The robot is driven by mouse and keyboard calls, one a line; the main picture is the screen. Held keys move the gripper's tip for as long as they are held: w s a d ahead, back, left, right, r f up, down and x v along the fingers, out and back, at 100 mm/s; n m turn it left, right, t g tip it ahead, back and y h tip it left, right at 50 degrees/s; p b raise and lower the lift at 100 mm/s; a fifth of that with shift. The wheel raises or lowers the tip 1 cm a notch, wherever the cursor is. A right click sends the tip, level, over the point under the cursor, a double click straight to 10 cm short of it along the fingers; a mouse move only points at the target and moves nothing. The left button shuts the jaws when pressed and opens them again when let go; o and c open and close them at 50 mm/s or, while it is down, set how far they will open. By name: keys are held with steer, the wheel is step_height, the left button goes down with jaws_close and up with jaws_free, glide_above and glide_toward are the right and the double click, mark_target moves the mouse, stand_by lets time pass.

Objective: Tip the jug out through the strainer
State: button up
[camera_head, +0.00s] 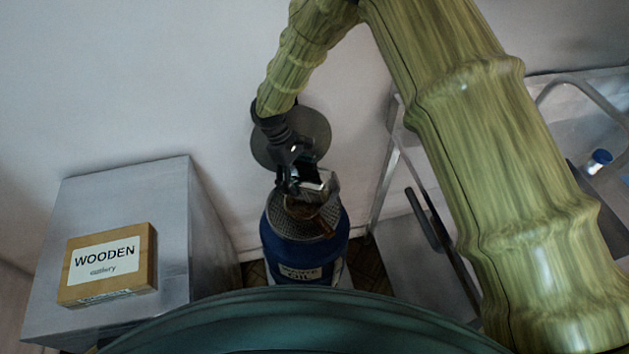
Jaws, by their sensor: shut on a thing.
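My gripper (303,187) is in the middle of the head view, pointing down over a blue drum labelled as oil (275,245). The strainer (330,219), a grey mesh, sits across the drum's top. A brown patch shows in the middle of the mesh, just below the gripper. I cannot tell whether the jug touches the strainer.
A grey metal cabinet (120,195) stands at the left, with a wooden box labelled "WOODEN cutlery" (107,265). At the right is a metal rack (385,180). A blue-capped item (599,158) shows at the far right. A pale wall is close behind the drum.

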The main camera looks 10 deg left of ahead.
mark_target(299, 161)
steer(key=shift+r, duration=0.15)
stand_by(0.5)
steer(key=shift+r+p, duration=1.45)
steer(key=shift+r, duration=1)
steer(key=shift+r+t+y, duration=0.3)
steer(key=shift+t+y, duration=0.2)
steer(key=shift+y, duration=0.8)
steer(key=shift+r+t+y+b, duration=0.15)
steer(key=shift+t+y+b, duration=0.4)
steer(key=shift+y, duration=0.65)
steer(key=t+y+b, duration=0.1)
steer(key=y+b, duration=0.1)
steer(key=r+t+y+b, duration=0.1)
steer(key=y+b, duration=0.2)
steer(key=t+y+b, duration=0.1)
steer(key=y+b, duration=0.2)
steer(key=b, duration=0.1)
steer(key=r+t+y+b, duration=0.1)
steer(key=y+b, duration=0.2)
steer(key=b, duration=0.1)
steer(key=shift+r+t+b, duration=0.15)
steer(key=shift+t+b, duration=0.1)
steer(key=shift+b, duration=0.15)
steer(key=y+b, duration=0.1)
steer(key=b, duration=0.2)
steer(key=r+t+y+b, duration=0.1)
steer(key=y+b, duration=0.1)
steer(key=b, duration=0.2)
steer(key=shift+y, duration=0.3)
